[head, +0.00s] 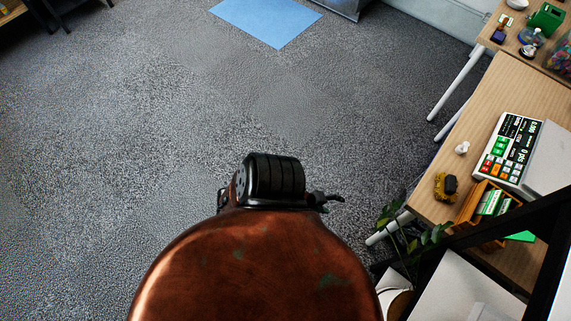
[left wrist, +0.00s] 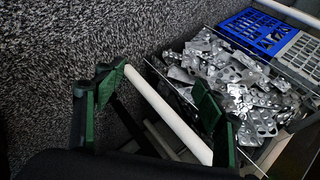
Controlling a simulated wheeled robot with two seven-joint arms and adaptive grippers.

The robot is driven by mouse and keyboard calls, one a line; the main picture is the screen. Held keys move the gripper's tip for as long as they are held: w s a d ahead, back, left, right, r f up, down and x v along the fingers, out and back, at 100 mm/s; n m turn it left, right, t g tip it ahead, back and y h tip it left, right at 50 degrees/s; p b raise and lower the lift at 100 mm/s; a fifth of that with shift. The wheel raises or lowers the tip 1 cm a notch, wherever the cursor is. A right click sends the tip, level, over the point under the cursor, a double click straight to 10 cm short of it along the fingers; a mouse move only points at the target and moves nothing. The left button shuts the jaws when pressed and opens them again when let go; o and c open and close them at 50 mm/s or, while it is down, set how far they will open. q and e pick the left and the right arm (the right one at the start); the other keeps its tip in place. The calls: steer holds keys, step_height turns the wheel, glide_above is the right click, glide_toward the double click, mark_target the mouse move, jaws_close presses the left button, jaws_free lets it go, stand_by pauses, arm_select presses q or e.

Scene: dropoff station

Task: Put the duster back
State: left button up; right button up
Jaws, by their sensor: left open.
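My left gripper (left wrist: 155,88) is open in the left wrist view, its two green fingers set wide apart. A white rod (left wrist: 165,110) runs slantwise across the gap between the fingers. I cannot tell whether it lies between them or beyond them, or whether it is the duster's handle or a table leg. I make out no duster for certain in either view. In the head view I cannot make out the fingers of the left gripper clearly. My right gripper is in neither view.
A wooden table (head: 440,207) with a scale (head: 508,155) stands at the right. A blue mat (head: 265,18) lies on the clear carpet (head: 150,100).

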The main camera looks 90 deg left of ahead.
arm_select(q)
steer(key=s+d+f+n+g, duration=0.3)
steer(key=s+d+f+n, duration=0.1)
steer(key=s, duration=0.7)
steer(key=s+d+f+n+g, duration=0.3)
steer(key=s+f, duration=0.4)
steer(key=s, duration=0.5)
steer(key=s+d+f+n+g+h, duration=0.1)
steer(key=s+d+f+n+g, duration=0.2)
steer(key=s, duration=0.9)
step_height(320, 180, down, 3)
steer(key=shift+d+r+n, duration=0.2)
steer(key=shift+d+n, duration=0.7)
steer(key=shift+n, duration=0.2)
